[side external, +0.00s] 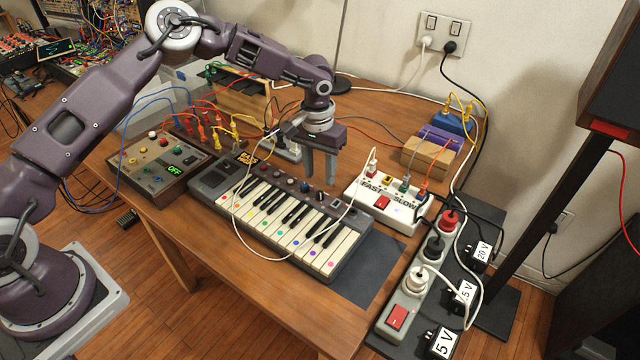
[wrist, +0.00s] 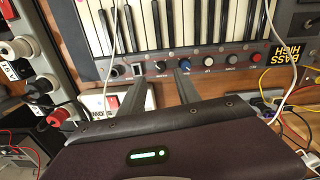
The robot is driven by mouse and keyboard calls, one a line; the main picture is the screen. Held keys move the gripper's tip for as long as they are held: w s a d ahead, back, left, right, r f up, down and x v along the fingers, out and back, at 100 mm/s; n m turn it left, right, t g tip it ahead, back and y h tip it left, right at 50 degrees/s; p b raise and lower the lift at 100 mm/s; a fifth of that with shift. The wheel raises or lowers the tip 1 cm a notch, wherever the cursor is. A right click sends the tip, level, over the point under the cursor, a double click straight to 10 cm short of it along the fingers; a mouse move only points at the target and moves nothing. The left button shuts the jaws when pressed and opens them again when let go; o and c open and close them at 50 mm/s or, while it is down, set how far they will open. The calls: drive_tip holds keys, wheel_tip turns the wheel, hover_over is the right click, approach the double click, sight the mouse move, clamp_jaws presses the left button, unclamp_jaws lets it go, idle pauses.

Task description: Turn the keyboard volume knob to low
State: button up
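The keyboard (side external: 290,218) lies on the wooden table, with a row of small knobs along its far edge. I cannot read the small labels, so I cannot tell which is the volume knob. My gripper (side external: 319,179) points down at the far edge, near the right end of the knob row. In the wrist view my gripper (wrist: 160,77) is open, its fingertips either side of the dark knob, apparently not touching it.
A white FAST/SLOW box (side external: 388,207) stands close right of my gripper. A power strip (side external: 418,282) with plugs runs along the right. A white cable (side external: 235,215) loops over the keys. Coloured patch cables crowd the back left.

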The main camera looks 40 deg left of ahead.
sight(320, 192)
wheel_tip(320, 192, down, 6)
drive_tip(key=shift+r, duration=0.25)
clamp_jaws()
